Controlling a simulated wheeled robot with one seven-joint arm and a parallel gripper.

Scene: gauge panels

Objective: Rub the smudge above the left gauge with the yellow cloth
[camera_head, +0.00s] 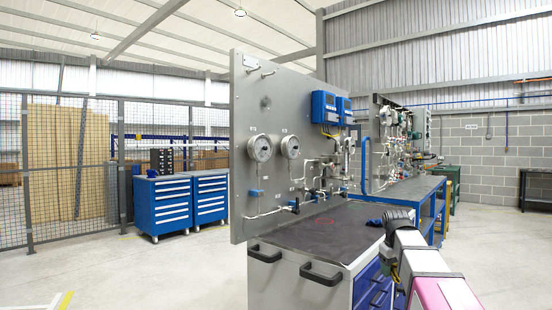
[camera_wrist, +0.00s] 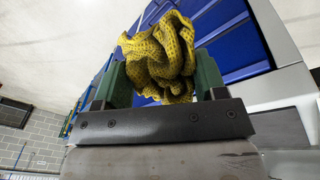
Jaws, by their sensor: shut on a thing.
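The grey upright panel (camera_head: 240,200) carries two round gauges side by side; the left gauge (camera_head: 260,148) is nearest its left edge. A small dark smudge (camera_head: 265,102) is on the panel above the left gauge. In the wrist view, my gripper (camera_wrist: 158,82) is shut on the crumpled yellow cloth (camera_wrist: 162,52), which bulges out between the green fingers. In the head view, my arm is at the lower right, well apart from the panel's smudge.
A cabinet with a dark worktop (camera_head: 320,230) and black handles stands in front of the panel. Pipes and valves (camera_head: 325,170) and a blue instrument box (camera_head: 330,106) stick out on the panel's right. Blue drawers (camera_wrist: 232,38) are behind the cloth in the wrist view. Open floor lies left.

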